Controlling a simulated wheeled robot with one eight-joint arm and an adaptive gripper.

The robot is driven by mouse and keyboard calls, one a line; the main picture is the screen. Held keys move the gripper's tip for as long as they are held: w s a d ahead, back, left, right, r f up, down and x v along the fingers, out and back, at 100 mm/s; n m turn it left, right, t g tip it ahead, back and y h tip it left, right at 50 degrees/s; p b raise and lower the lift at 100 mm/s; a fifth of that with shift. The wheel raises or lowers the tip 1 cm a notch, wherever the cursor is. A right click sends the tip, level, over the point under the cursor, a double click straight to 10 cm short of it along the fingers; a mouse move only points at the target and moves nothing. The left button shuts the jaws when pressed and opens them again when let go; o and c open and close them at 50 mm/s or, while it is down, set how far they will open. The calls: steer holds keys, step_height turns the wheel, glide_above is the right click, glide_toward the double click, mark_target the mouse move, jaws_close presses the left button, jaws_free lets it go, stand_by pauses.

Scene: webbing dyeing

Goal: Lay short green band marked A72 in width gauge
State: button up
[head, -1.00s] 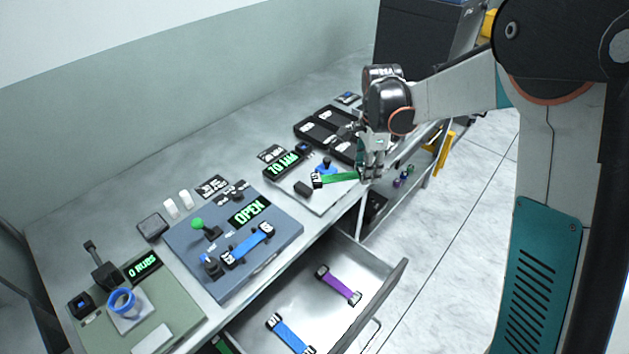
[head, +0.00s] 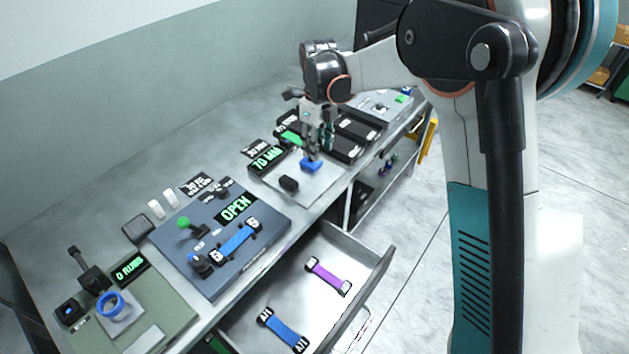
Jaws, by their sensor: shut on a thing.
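My gripper (head: 318,146) is above the far end of the width gauge (head: 318,190). It is shut on the green band (head: 291,138), which reaches out to the left of the fingers. The fingers hide part of the band, and its marking is too small to read. The gauge is a pale plate with a blue piece (head: 310,165), a dark block (head: 289,184) and a green display (head: 267,158) reading about 70 MM. No band lies on the plate.
Black compartment trays (head: 357,128) stand behind the gauge. A blue-grey panel (head: 220,272) with an OPEN display holds a blue band (head: 238,240). An open drawer (head: 300,283) in front holds a purple band (head: 328,276) and a blue band (head: 283,329).

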mark_target(317, 186)
step_height(317, 186, down, 13)
steer(key=b, duration=0.3)
steer(key=shift+f, duration=0.15)
steer(key=shift+f, duration=0.15)
steer(key=o, duration=1.1)
step_height(317, 186, up, 12)
steer(key=p, duration=0.3)
steer(key=shift+d+r, duration=0.1)
steer(key=shift+r, duration=0.15)
